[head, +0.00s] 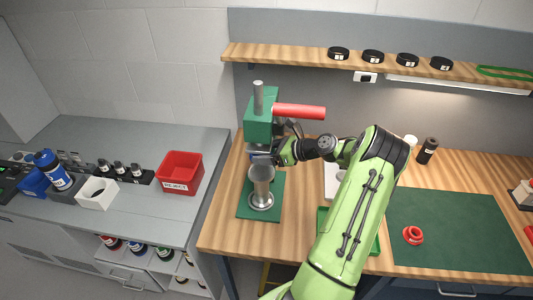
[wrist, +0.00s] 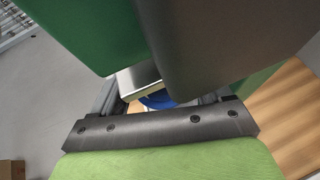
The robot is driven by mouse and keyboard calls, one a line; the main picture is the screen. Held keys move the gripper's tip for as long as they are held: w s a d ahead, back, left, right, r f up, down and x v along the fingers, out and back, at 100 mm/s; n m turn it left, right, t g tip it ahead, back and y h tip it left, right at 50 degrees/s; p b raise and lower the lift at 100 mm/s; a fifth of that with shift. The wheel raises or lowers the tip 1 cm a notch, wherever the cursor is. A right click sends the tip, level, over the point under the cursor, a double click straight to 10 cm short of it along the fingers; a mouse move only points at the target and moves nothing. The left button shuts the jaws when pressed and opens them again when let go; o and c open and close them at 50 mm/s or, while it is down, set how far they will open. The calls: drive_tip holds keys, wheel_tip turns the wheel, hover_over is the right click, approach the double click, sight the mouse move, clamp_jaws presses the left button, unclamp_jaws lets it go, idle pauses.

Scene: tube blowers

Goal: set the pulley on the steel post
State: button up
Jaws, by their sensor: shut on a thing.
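My gripper (head: 268,157) is at the green press, just above the steel post (head: 262,182). The post stands upright on a round steel base on the press's green plate (head: 244,209). In the wrist view, a blue rounded thing (wrist: 158,99) shows between my fingers (wrist: 160,100), and the gripper is shut on it. I take it for the pulley, but most of it is hidden. In the head view a little blue shows at the gripper, over the post top. I cannot tell whether it touches the post.
The green press head (head: 260,125) with its red handle (head: 299,111) is close above my gripper. A red flanged ring (head: 413,236) lies on the green mat (head: 460,240). A red reject bin (head: 180,172) stands on the left bench. A shelf (head: 300,56) holds black rolls.

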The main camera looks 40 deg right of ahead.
drive_tip(key=shift+w+r, duration=0.25)
drive_tip(key=shift+r, duration=0.3)
drive_tip(key=shift+w+r, duration=0.2)
drive_tip(key=shift+r, duration=0.3)
drive_tip(key=b, duration=0.4)
hover_over(266, 173)
drive_tip(key=f, duration=0.5)
drive_tip(key=shift+w+a+f, duration=0.1)
drive_tip(key=shift+w, duration=0.25)
drive_tip(key=shift+s+p, duration=0.1)
drive_tip(key=shift+p, duration=0.25)
drive_tip(key=shift+s+p, duration=0.15)
drive_tip(key=shift+p, duration=0.35)
drive_tip(key=shift+f+b, duration=1)
drive_tip(key=shift+f, duration=1.1)
drive_tip(key=o, duration=1.2)
drive_tip(key=shift+o, duration=0.2)
drive_tip(key=v, duration=1.5)
drive_tip(key=shift+s, duration=0.45)
